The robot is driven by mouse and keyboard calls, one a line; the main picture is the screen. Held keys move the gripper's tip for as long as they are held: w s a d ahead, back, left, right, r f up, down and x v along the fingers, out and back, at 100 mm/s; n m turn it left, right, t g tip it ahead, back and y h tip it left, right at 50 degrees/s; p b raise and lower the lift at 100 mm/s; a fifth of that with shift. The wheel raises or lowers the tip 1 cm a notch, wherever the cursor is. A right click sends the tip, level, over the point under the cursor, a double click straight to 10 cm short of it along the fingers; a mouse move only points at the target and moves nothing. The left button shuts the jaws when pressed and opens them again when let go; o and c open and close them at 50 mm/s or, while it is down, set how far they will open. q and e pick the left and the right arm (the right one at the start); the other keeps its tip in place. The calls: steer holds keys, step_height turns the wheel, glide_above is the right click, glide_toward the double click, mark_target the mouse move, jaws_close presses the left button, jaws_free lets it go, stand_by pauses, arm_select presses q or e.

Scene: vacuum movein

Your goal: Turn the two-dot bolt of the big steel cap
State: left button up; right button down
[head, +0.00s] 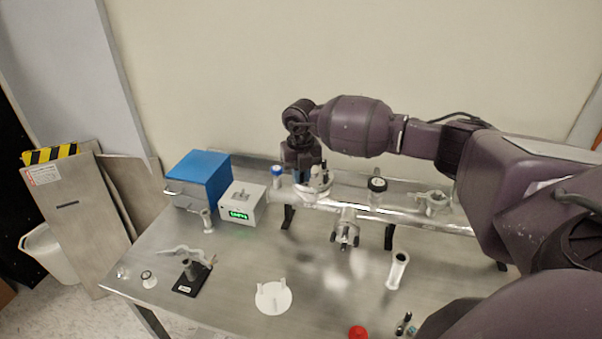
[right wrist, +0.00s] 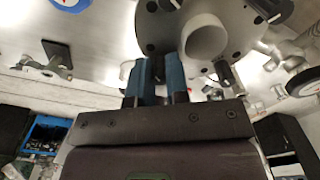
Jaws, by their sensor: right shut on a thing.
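The big steel cap (right wrist: 228,18) fills the top of the right wrist view, a round metal flange with a pale pipe stub in its middle and several bolts with dark heads around its rim. In the head view the cap (head: 321,188) is partly hidden by my right gripper (head: 304,178), which points down at its left side. In the right wrist view the blue-tipped fingers of my right gripper (right wrist: 157,72) are close together at the cap's lower left rim, shut on a bolt there. The fingers hide that bolt, and I cannot read its dots. My left gripper is not in view.
A steel pipe assembly runs along the back of the table (head: 225,290). A blue box (head: 205,172) and a white box with a green display (head: 243,204) stand at the left. A white disc with prongs (head: 273,297) and a white cylinder (head: 397,270) stand in front.

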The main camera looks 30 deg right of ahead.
steer(key=m, duration=0.4)
steer(key=shift+m+p, duration=0.3)
steer(key=shift+p, duration=0.05)
steer(key=m, duration=0.3)
steer(key=shift+m+p, duration=0.3)
steer(key=shift+m, duration=0.1)
steer(key=m, duration=0.3)
steer(key=shift+m+p, duration=0.5)
steer(key=shift+m, duration=1.5)
steer(key=c, duration=1.1)
jaws_free()
step_height(320, 180, up, 11)
steer(key=b, duration=0.1)
